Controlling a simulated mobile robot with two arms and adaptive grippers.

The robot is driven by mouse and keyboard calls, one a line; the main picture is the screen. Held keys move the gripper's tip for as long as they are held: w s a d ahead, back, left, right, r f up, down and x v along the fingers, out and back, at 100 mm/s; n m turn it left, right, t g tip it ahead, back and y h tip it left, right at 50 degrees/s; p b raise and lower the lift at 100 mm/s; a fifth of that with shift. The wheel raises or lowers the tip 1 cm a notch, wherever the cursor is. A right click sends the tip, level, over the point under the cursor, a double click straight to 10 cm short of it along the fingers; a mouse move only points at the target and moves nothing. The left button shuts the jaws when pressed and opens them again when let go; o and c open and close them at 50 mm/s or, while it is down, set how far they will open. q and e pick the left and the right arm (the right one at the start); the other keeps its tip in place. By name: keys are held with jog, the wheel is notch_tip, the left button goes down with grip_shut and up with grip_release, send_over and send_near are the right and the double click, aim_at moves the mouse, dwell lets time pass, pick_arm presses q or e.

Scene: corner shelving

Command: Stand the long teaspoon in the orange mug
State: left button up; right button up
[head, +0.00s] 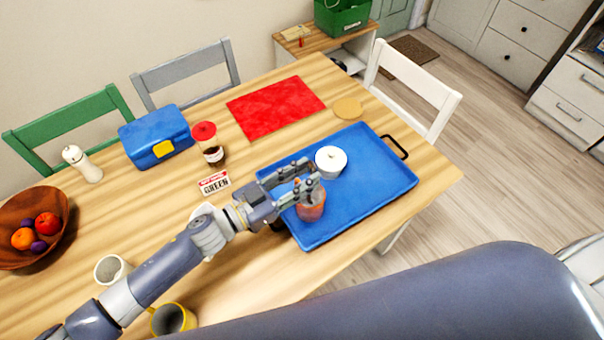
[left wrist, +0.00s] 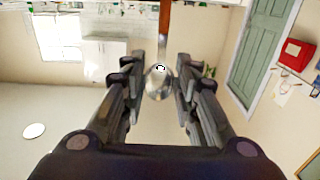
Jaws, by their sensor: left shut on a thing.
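The orange mug (head: 312,211) stands on the blue tray (head: 375,190), near its left front side. My left gripper (head: 308,186) is just above the mug and hides part of its rim. In the left wrist view the long teaspoon (left wrist: 160,82) shows between the fingers of my left gripper (left wrist: 160,75), with its shiny bowl towards the camera and its handle running up. My left gripper is shut on the teaspoon. In the head view I cannot make out the spoon or its place relative to the mug. My right gripper is not in view.
A white lidded pot (head: 330,161) stands on the tray close behind the gripper. A label card (head: 214,183), a red-lidded jar (head: 213,155) and a blue box (head: 150,135) lie further left. A white mug (head: 108,268) and yellow mug (head: 172,319) stand near my left arm.

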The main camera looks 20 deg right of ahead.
pick_arm(q)
jog(key=o, duration=1.1)
jog(key=v, duration=1.2)
jog(key=shift+s, duration=0.1)
